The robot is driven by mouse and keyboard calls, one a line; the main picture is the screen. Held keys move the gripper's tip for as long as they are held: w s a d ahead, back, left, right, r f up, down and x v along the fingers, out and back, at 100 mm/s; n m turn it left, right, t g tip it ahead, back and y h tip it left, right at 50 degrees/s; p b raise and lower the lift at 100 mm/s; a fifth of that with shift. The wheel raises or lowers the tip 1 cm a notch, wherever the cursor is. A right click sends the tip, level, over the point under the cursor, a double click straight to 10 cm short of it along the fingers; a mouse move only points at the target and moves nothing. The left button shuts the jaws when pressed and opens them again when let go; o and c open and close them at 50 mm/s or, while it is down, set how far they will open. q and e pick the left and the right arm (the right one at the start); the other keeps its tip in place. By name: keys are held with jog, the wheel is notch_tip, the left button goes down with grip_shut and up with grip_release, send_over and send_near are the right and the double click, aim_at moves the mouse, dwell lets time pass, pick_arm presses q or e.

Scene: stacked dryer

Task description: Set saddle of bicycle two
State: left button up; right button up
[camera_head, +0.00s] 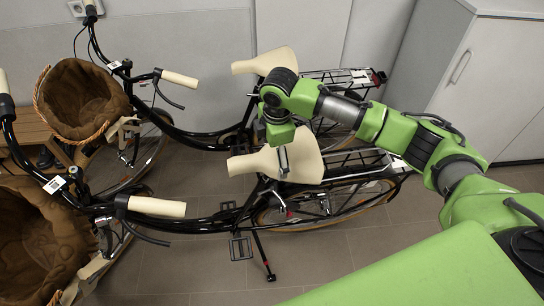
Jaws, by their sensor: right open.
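Two black bicycles stand side by side, each with a cream saddle. The near bicycle's saddle (305,158) is in the middle of the view, with its nose pointing left. The far bicycle's saddle (268,62) is behind it, near the wall. My right arm reaches in from the right. My right gripper (283,165) points down at the near saddle, overlapping its front half, and its jaws are open. I cannot tell whether the fingers touch the saddle. White tags hang on both handlebars, too small to read, so I cannot tell which bicycle is number two. My left gripper is not in view.
Brown lined baskets (82,98) sit at the bicycles' fronts on the left. The near handlebar has a cream grip (157,206). A kickstand (266,258) reaches the tiled floor. A white cabinet (490,80) stands at the right. Some floor is free below the near bicycle.

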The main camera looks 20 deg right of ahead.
aim_at(272, 159)
jog(key=shift+w+f, duration=0.15)
jog(key=shift+f, duration=0.8)
jog(key=shift+w+f, duration=0.15)
jog(key=shift+f, duration=0.8)
jog(key=c, duration=2.1)
jog(key=o, duration=1)
jog(key=shift+c, duration=1)
jog(key=shift+r+p, duration=0.15)
jog(key=shift+p, duration=0.15)
